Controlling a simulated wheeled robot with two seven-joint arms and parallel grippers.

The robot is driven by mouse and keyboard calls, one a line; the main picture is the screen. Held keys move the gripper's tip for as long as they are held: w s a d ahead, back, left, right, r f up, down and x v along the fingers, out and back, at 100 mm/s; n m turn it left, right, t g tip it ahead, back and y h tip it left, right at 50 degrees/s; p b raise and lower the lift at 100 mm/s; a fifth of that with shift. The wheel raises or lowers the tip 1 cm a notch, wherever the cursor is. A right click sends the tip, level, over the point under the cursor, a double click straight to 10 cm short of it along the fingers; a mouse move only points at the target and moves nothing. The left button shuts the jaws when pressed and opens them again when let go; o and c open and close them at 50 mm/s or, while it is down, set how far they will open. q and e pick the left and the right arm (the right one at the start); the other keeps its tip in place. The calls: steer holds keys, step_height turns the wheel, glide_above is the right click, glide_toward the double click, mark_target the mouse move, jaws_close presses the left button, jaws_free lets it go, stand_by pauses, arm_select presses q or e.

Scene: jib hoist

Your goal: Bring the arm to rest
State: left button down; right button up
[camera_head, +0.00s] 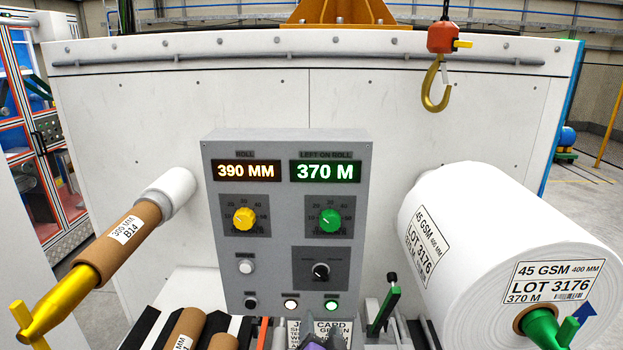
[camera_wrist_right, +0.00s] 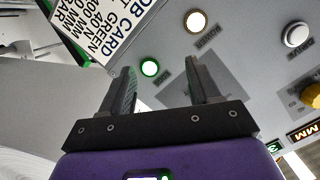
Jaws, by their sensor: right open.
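My right gripper (camera_head: 321,328) shows at the bottom middle of the head view, low in front of the grey control panel (camera_head: 220,230). In the right wrist view its two dark fingers (camera_wrist_right: 162,80) stand apart with nothing between them. Beyond them are the panel's lit green button (camera_wrist_right: 150,67), a lit white button (camera_wrist_right: 196,23) and another pale button (camera_wrist_right: 297,34). The job card (camera_wrist_right: 112,22) lies close by at the upper left. My left gripper is not in view.
A large white roll (camera_head: 470,240) sits at the right on a green-ended shaft. A cardboard core (camera_head: 110,250) is on the yellow-ended shaft at the left. A hook (camera_head: 435,88) hangs from the red hoist block (camera_head: 442,38) at the upper right. A green-handled lever (camera_head: 384,310) stands right of my gripper.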

steer(key=s+d+f+n+g+y, duration=0.15)
steer(key=f+g, duration=0.25)
steer(key=f, duration=0.9)
steer(key=s+d+f+n+g, duration=0.1)
steer(key=d+f+n+g, duration=0.15)
steer(key=f, duration=1.15)
steer(key=s+d+f+g+y+b, duration=0.1)
steer(key=s+d+f+g, duration=0.1)
steer(key=s+f+g, duration=0.55)
steer(key=s+d+f+g+y, duration=0.1)
steer(key=s+d+f+g, duration=0.1)
steer(key=s+f, duration=0.9)
step_height(320, 180, down, 8)
steer(key=b, duration=0.9)
steer(key=shift+w+a+t, duration=0.15)
steer(key=shift+a+t, duration=0.05)
steer(key=shift+t, duration=0.1)
steer(key=shift+r, duration=0.1)
